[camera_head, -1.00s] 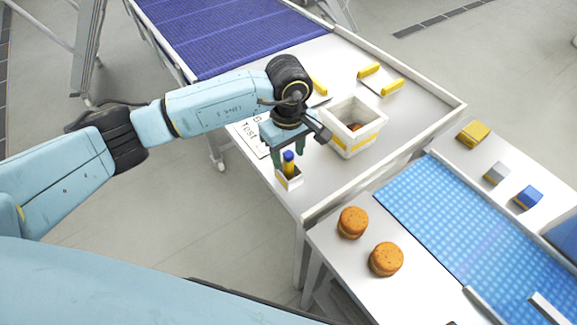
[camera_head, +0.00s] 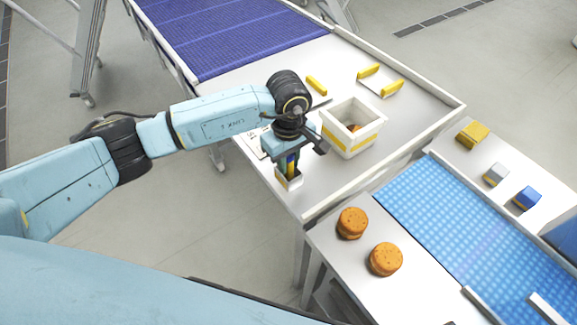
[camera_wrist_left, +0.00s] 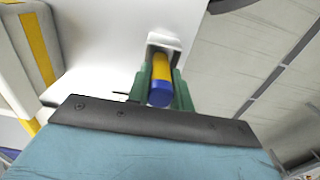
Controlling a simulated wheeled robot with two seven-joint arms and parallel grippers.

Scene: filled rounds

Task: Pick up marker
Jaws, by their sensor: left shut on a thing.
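The marker (camera_head: 290,168), yellow with a blue end, stands upright in a small white holder (camera_head: 289,184) near the table's front edge. My left gripper (camera_head: 288,168) points down over it and is shut on the marker's upper part. In the left wrist view the marker (camera_wrist_left: 160,82) sits between the two green fingers (camera_wrist_left: 161,84), with the holder (camera_wrist_left: 164,44) around its far end. The marker's lower end is hidden in the holder. My right gripper does not show.
A white bin with a yellow band (camera_head: 352,138) stands right behind the holder. Yellow-handled items (camera_head: 380,82) lie at the back. Two round orange-brown items (camera_head: 352,223) sit on the nearer table, beside a blue conveyor (camera_head: 480,225). A purple conveyor (camera_head: 230,38) runs behind.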

